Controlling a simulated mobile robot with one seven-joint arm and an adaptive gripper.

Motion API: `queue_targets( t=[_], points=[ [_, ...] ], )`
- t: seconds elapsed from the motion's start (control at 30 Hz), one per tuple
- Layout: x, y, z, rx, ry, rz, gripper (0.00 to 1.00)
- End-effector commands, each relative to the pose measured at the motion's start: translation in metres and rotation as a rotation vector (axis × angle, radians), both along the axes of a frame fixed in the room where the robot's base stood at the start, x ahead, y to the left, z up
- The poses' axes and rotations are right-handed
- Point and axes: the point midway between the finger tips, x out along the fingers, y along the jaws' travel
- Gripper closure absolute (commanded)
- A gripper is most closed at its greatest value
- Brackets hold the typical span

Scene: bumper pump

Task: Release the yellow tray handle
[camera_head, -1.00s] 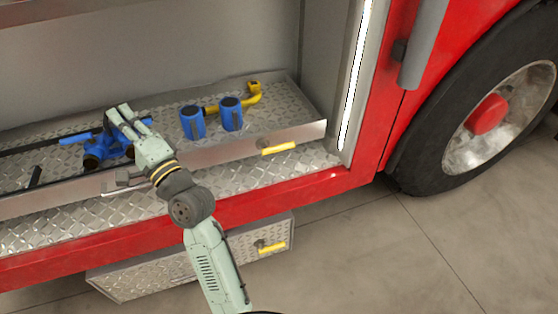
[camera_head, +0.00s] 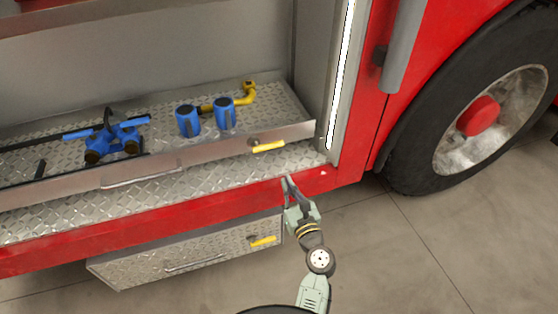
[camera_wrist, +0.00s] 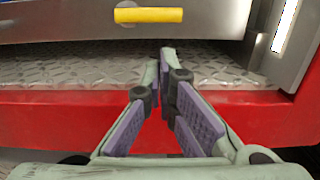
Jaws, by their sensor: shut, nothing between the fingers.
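The yellow tray handle (camera_head: 268,147) is on the front wall of the upper metal tray (camera_head: 215,157), near its right end. It also shows at the top of the wrist view (camera_wrist: 148,15), lying level. My gripper (camera_head: 287,181) is in front of the red sill, below and right of that handle and apart from it. In the wrist view my gripper (camera_wrist: 165,58) has its fingertips together with nothing between them, below the handle and over the tread-plate floor. A second yellow handle (camera_head: 264,240) is on the lower drawer.
The tray holds a blue fitting (camera_head: 118,138), two blue cylinders (camera_head: 225,114) and a yellow elbow pipe (camera_head: 243,94). The red sill (camera_head: 200,210) runs below the tray. The lower drawer (camera_head: 150,265) sits under it. A wheel (camera_head: 480,110) stands right; the floor there is clear.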

Motion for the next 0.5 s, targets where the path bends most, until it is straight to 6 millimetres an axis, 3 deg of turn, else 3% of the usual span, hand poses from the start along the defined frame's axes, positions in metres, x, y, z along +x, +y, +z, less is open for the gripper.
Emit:
queue_targets(
  t=[0.23,0.5],
  points=[
    [0.011,0.004,0.002,-0.002,-0.002,0.001,1.0],
    [0.056,0.019,0.006,-0.002,-0.004,0.002,1.0]
  ],
)
